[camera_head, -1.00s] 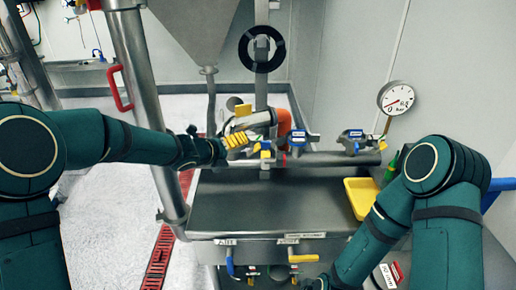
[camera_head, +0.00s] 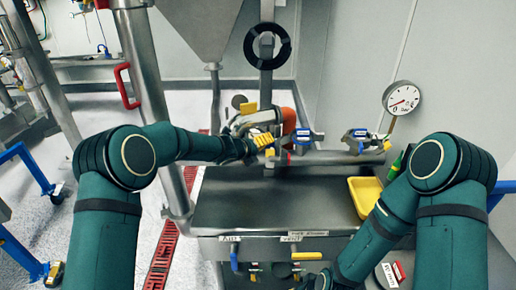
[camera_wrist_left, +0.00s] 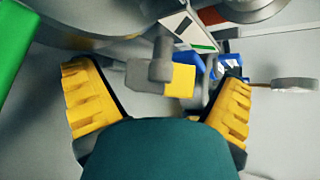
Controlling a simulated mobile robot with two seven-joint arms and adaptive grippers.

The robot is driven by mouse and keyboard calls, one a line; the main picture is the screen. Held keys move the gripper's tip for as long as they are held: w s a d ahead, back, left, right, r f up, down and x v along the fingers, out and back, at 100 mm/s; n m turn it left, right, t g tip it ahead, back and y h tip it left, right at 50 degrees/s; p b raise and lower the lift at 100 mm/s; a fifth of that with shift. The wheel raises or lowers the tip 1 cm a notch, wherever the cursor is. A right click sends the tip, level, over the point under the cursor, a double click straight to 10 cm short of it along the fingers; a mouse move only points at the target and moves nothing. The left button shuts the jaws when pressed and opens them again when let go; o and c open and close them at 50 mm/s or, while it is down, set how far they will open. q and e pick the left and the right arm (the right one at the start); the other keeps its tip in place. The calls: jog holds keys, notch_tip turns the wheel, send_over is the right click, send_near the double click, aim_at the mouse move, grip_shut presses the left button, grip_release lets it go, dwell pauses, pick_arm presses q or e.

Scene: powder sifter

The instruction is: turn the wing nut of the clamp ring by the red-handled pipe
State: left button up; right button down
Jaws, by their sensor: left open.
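My left gripper (camera_head: 266,142) has yellow ribbed fingers and reaches in at the left end of the horizontal steel pipe, close to the orange elbow (camera_head: 288,120). In the left wrist view the gripper (camera_wrist_left: 160,98) is open. A grey T-shaped piece with a yellow end (camera_wrist_left: 178,80) stands between and just beyond its fingers, with no clear contact. I cannot tell for sure whether it is the wing nut. A red handle (camera_head: 124,88) is on the thick steel pipe at the left. The clamp ring is not clearly made out.
Blue-labelled fittings (camera_head: 302,136) and (camera_head: 359,138) sit along the pipe. A yellow tray (camera_head: 366,195) lies at the right of the steel table (camera_head: 260,210). A round gauge (camera_head: 402,98) stands on the right. The table's middle is clear.

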pick_arm(q)
jog(key=c, duration=1.2)
pick_arm(e)
jog(key=shift+f, duration=0.15)
